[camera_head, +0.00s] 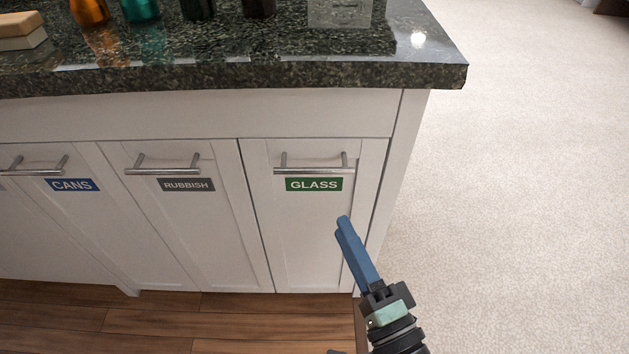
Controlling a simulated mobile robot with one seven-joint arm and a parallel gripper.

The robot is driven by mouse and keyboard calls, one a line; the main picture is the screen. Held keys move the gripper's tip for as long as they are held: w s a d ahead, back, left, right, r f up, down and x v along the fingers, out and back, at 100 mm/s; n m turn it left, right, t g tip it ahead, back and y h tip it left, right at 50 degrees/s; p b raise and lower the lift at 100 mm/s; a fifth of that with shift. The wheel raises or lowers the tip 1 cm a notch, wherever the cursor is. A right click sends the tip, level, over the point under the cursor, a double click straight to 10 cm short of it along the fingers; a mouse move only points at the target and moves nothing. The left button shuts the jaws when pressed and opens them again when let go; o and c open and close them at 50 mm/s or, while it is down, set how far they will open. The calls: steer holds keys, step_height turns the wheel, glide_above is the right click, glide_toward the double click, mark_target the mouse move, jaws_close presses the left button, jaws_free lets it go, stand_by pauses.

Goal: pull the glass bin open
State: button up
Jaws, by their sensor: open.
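The glass bin front (298,235) is a white panel at the right end of the cabinet, with a green GLASS label (314,184). It is closed, in line with the panels beside it. Its silver bar handle (315,169) runs across the top, above the label. My gripper (345,224) shows with blue fingers in front of the panel's right side, lower in the picture than the handle and apart from it. It is open and empty. The fingers overlap in this view, so the gap between them is hidden.
Left of it are the rubbish bin front (190,225) and the cans bin front (85,225), both with bar handles. A dark stone counter (240,78) overhangs above, with several bottles and a sponge-like block (20,32). Pale carpet (520,200) is clear at right.

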mark_target(313, 168)
steer(key=b+x, duration=0.1)
steer(key=x, duration=1.2)
steer(key=shift+s+r, duration=0.1)
steer(key=shift+c, duration=0.3)
jaws_close()
stand_by(0.6)
